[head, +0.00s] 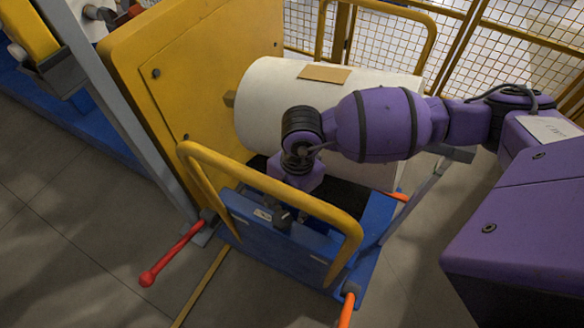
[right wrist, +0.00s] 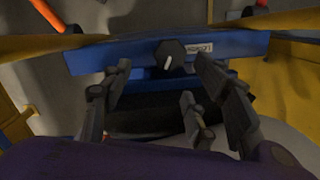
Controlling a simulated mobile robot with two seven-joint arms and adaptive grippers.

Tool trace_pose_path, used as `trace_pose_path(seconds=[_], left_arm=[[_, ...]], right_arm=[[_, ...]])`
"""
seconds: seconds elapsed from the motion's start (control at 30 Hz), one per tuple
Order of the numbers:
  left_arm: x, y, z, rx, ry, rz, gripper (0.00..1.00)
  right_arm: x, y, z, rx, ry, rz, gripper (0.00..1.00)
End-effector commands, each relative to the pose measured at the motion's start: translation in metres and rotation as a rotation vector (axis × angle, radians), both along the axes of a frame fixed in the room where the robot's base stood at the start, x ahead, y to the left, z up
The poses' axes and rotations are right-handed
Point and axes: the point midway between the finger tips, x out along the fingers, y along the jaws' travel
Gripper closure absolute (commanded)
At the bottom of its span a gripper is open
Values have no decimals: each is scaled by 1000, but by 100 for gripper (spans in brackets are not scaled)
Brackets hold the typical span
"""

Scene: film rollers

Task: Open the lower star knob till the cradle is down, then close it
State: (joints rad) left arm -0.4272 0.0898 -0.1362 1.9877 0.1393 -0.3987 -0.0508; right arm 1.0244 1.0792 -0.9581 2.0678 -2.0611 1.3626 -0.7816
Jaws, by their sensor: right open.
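A dark faceted knob (right wrist: 170,55) with a pale pointer mark sits on the blue panel (right wrist: 225,44), beside a white label. In the head view the knob (head: 283,221) is small and partly crowded by my gripper. My right gripper (right wrist: 163,72) is open, its dark fingers on either side of the line to the knob, with nothing between them. The fingers look short of the knob; contact cannot be told. The blue cradle (head: 320,262) is below the white roll (head: 262,95); the gap between them is hidden by my arm. My left gripper is not in view.
A yellow bar (head: 225,156) arches over the blue panel close to my right wrist. A red-knobbed lever (head: 172,262) sticks out at the left, and an orange handle (head: 346,310) at the front. Mesh fencing (head: 470,40) closes the back.

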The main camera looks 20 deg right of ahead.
Motion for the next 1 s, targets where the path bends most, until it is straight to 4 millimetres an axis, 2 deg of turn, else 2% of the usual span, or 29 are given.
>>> trace_pose_path(seconds=[0.03, 0.1, 0.23, 0.37, 0.7, 1.0], left_arm=[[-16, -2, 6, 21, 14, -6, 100], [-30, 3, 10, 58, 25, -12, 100], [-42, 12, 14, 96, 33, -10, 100], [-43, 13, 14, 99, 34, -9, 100], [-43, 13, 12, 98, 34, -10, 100], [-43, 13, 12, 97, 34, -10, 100]], right_arm=[[-1, 4, 0, -33, -15, 39, 46], [-2, 8, -5, -74, -28, 76, 46], [-2, 13, -12, -111, -40, 103, 46], [-3, 13, -26, -114, -38, 104, 46], [-2, 13, -77, -112, -38, 101, 46], [-2, 13, -88, -111, -39, 101, 46]])
